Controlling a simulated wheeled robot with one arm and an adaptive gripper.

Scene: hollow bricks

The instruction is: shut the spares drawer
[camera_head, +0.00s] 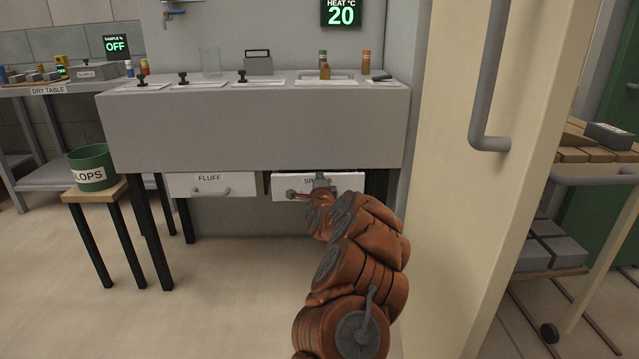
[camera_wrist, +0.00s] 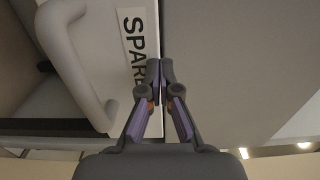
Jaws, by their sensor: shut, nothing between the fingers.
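The spares drawer (camera_head: 350,183) is the right one of two white drawers under the grey bench. Its front stands slightly forward of the bench, with a dark gap along its top. My gripper (camera_head: 320,181) is at the drawer front, and my orange arm hides part of the label and handle. In the wrist view, the drawer's label (camera_wrist: 135,45) and grey handle (camera_wrist: 75,60) show to the left of my gripper (camera_wrist: 160,72). Its fingers are shut and empty, with tips by the label near the drawer's top edge. I cannot tell whether they touch it.
The fluff drawer (camera_head: 210,184) is at the left under the bench (camera_head: 250,130). A green slops bucket (camera_head: 92,170) stands on a stool further left. A cream door (camera_head: 490,200) with a grey handle stands close on the right. The floor before the bench is clear.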

